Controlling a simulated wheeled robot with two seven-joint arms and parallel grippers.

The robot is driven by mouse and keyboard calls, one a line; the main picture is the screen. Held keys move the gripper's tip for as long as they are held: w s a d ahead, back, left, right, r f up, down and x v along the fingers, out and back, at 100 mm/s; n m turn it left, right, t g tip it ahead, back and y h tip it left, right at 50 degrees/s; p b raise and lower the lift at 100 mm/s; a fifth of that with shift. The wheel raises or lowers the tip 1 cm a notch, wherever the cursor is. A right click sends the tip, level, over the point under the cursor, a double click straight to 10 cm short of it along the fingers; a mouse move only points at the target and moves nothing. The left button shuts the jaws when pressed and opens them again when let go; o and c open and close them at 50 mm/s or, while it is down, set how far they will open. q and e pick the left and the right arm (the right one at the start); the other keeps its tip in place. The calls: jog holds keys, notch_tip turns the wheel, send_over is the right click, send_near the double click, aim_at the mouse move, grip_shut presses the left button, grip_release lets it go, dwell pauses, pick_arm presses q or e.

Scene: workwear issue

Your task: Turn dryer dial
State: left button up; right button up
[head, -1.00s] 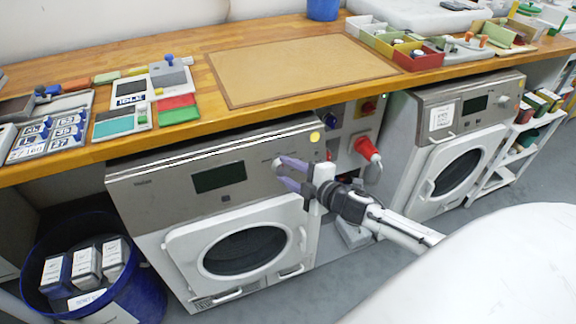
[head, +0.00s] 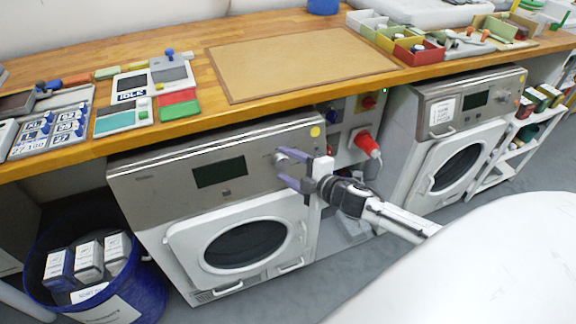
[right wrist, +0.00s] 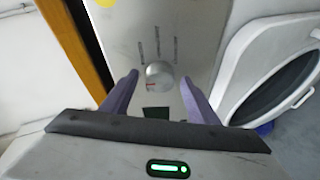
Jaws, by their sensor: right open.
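The silver dryer dial (head: 281,160) is on the grey control panel of the left dryer (head: 160,185), right of its dark display (head: 220,172). In the right wrist view the round dial (right wrist: 159,74) has a small red mark on its left and printed marks above it. My right gripper (head: 282,166) is open at the panel, its two purple fingers around the dial. In the wrist view the fingers stand left and right of the dial, with gaps visible; I cannot tell the remaining depth. My left gripper is not in view.
A wooden counter (head: 190,113) with a brown mat overhangs the dryers. A second dryer (head: 400,150) stands further right. A blue bin (head: 150,290) with boxes is at the lower left.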

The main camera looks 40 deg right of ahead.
jog(key=v, duration=1)
jog(key=shift+p, duration=0.3)
jog(key=shift+s, duration=0.15)
jog(key=s+a+f+m+g, duration=0.3)
jog(key=s+a+f+m, duration=0.3)
jog(key=s+a, duration=0.3)
jog(key=s+a+f+m+g+y, duration=0.1)
jog(key=s+a+f+m+g, duration=0.2)
jog(key=s+a+f+m, duration=0.4)
jog(key=s+a+f, duration=0.1)
jog(key=a+f, duration=0.1)
jog(key=a, duration=0.2)
jog(key=shift+s+f+m, duration=0.15)
jog(key=shift+s+m, duration=0.15)
jog(key=shift+s, duration=0.1)
